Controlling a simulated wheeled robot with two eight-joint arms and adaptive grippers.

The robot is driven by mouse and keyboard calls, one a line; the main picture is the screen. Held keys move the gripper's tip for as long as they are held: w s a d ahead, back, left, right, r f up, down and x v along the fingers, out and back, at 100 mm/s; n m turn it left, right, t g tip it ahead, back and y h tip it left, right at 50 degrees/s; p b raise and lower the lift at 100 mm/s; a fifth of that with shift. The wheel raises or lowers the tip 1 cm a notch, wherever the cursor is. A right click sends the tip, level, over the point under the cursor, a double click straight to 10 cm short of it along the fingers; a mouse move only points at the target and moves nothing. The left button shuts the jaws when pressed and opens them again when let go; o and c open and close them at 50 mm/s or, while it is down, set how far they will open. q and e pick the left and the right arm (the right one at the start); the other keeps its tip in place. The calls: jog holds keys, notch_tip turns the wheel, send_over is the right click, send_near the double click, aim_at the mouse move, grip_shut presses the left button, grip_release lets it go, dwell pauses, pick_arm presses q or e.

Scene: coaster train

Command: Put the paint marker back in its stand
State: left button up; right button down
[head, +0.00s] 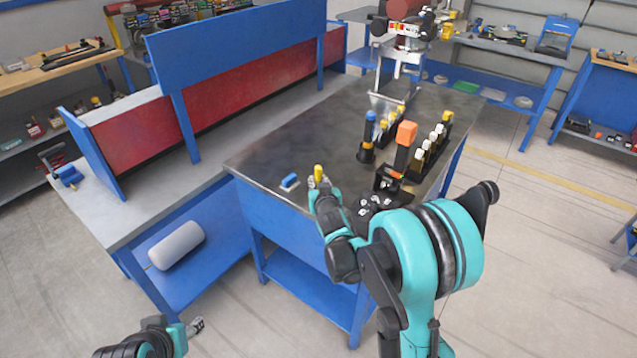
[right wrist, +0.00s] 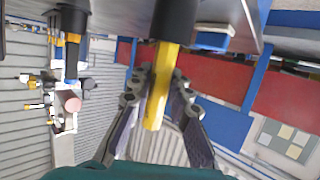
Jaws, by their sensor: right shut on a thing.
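My right gripper (head: 319,182) is shut on the paint marker, whose yellow end (head: 318,172) shows above the fingers in the head view, over the table's near left part. In the right wrist view the yellow part (right wrist: 160,85) sits between the two fingertips (right wrist: 160,88), and a black part (right wrist: 175,18) runs out of the top edge. Black holders with upright yellow- and white-topped pieces stand in two rows (head: 385,130), (head: 432,145) to the right; I cannot tell which is the marker's stand. My left gripper (head: 196,325) is low at the bottom left, away from the table, its jaw state unclear.
A small blue block (head: 290,182) lies left of my right gripper. The table's left middle (head: 300,140) is bare.

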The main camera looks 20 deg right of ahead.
jog(key=c, duration=1.3)
grip_release()
jog(key=shift+c, duration=0.2)
jog(key=v, duration=1.2)
jog(key=s+a+f+n+g+y, duration=0.1)
jog(key=s+g, duration=0.6)
jog(key=s, duration=1.8)
jog(key=shift+a+f+y, duration=0.25)
jog(key=shift+f+y, duration=0.15)
jog(key=shift+f, duration=0.3)
